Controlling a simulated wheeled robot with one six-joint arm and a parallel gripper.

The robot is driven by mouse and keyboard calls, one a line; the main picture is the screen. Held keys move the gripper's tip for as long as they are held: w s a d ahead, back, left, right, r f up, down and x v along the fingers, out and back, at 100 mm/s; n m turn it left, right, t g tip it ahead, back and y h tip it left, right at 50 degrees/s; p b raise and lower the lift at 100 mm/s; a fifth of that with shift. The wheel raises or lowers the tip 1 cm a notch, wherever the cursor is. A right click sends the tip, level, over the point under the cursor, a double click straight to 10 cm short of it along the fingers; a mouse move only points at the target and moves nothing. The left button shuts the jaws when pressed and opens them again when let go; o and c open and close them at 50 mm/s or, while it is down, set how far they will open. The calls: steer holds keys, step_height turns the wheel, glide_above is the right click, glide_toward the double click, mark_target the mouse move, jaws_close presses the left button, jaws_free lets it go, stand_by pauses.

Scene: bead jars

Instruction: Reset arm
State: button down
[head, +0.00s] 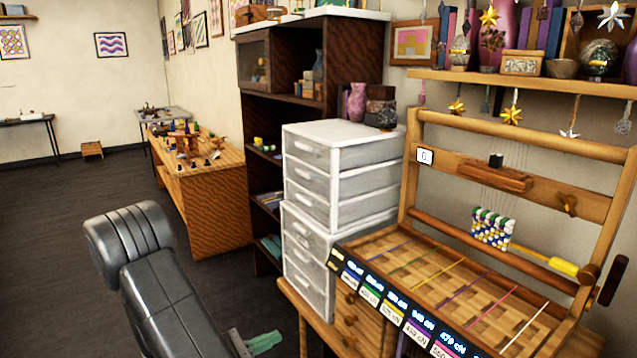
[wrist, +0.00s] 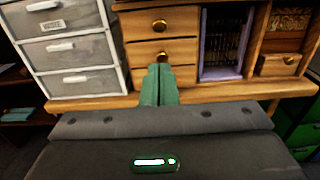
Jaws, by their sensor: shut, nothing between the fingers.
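My arm (head: 150,270) reaches forward and down from the lower left of the head view. My gripper (wrist: 160,72) has green fingers, shut together with nothing between them. In the head view its green part (head: 262,343) shows at the bottom edge, partly cut off. In the wrist view the fingers point at small wooden drawers with round brass knobs (wrist: 160,25). I cannot tell the exact gap between the fingertips and the drawers.
A white plastic drawer unit (head: 340,150) stands beside a wooden loom desk (head: 420,255) with labelled, coloured strips. A dark shelf (head: 262,110) stands behind. A wooden table (head: 210,190) with small items is farther back. Dark floor (head: 60,230) is open at the left.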

steer(key=b+v, duration=0.1)
steer(key=v, duration=0.7)
steer(key=shift+s+a, duration=0.2)
steer(key=shift+d+r, duration=0.1)
